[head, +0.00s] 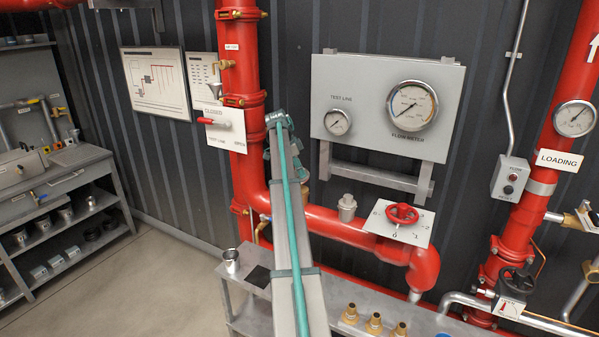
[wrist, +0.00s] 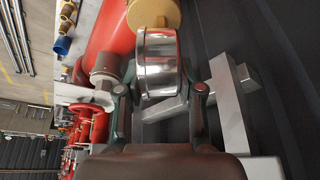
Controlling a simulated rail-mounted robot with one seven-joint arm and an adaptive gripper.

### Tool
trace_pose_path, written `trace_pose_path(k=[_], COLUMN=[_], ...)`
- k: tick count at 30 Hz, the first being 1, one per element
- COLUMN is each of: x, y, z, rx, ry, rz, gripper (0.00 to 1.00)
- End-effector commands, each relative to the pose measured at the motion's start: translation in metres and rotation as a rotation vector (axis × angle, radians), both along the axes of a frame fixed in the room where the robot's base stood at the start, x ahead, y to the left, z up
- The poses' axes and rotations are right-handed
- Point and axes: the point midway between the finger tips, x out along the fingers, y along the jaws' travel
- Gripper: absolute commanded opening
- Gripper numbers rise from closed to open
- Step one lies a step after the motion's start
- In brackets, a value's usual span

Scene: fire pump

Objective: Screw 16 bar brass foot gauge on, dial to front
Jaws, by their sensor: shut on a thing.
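In the wrist view my gripper (wrist: 160,90) is shut on a silver, drum-shaped gauge (wrist: 157,62), with one finger on each side. Its dial face and foot cannot be made out. A tan disc (wrist: 155,14) shows just beyond the gauge; I cannot tell whether it belongs to it. A grey fitting (wrist: 106,68) on the red pipe (wrist: 108,35) is close to the left finger; it also stands on the horizontal pipe in the head view (head: 347,207).
A panel (head: 385,105) with two dials is on the wall above the pipe. A red handwheel (head: 403,213) is right of the grey fitting. Several brass fittings (head: 374,323) and a silver cup (head: 231,260) stand on the low bench. A red lever (head: 213,122) sticks out left of the upright pipe.

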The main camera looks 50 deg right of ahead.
Motion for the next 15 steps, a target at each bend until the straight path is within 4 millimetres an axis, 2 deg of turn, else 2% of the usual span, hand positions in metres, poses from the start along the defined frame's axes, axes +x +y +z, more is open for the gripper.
trace_pose_path(k=[4,15], x=[0.0005,-0.0001], y=[-0.0018,-0.0017], z=[0.0011,0.0013], rx=[-0.002,-0.003], ry=[0.001,0.0], rz=[-0.099,-0.128], gripper=[0.0,0.0])
